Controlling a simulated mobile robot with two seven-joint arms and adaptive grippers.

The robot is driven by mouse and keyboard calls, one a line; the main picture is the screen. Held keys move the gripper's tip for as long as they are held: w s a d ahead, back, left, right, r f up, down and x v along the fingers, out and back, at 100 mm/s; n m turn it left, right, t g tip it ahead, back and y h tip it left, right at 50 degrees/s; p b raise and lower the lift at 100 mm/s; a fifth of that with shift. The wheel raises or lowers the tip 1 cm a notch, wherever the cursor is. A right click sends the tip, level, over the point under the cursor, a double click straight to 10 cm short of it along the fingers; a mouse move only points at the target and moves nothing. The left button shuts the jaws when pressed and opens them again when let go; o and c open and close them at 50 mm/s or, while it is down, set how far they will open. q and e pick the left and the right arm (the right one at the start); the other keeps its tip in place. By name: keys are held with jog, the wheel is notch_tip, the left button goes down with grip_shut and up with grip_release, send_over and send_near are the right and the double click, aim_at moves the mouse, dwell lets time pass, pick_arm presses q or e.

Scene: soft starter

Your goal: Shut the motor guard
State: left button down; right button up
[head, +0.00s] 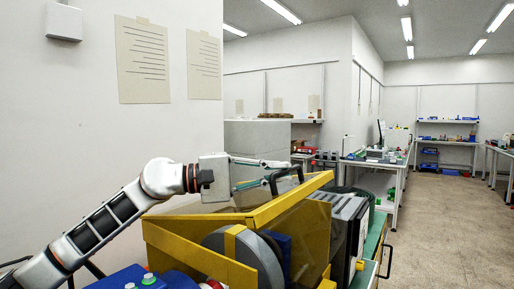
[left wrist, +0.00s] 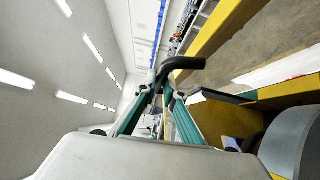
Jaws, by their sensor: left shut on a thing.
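The motor guard is a yellow box (head: 185,245) with a yellow-framed lid (head: 285,203) that stands raised and tilted, leaving a gap above the box wall. A round grey part with a yellow band (head: 238,252) shows inside. A black bent handle (head: 301,173) is on the lid; it also shows in the left wrist view (left wrist: 184,63). My left gripper (head: 284,170) reaches in from the left above the box, its fingers shut on the handle. In the left wrist view its green-sided fingers (left wrist: 160,92) close around the handle's lower part. My right gripper is out of view.
A grey unit (head: 345,225) stands close to the right of the guard on a green-edged bench (head: 375,240). A white wall (head: 130,130) rises behind my left arm. Open floor (head: 450,230) is at the right.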

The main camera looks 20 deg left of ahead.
aim_at(237, 201)
pick_arm(q)
notch_tip(237, 201, down, 7)
jog(key=d+m+g+y+b, duration=0.1)
jog(key=d, duration=0.1)
jog(key=shift+s+m+y, duration=0.3)
jog(key=shift+m, duration=0.1)
jog(key=c, duration=2.1)
grip_release()
jog(key=shift+c, duration=0.2)
jog(key=v, duration=1.2)
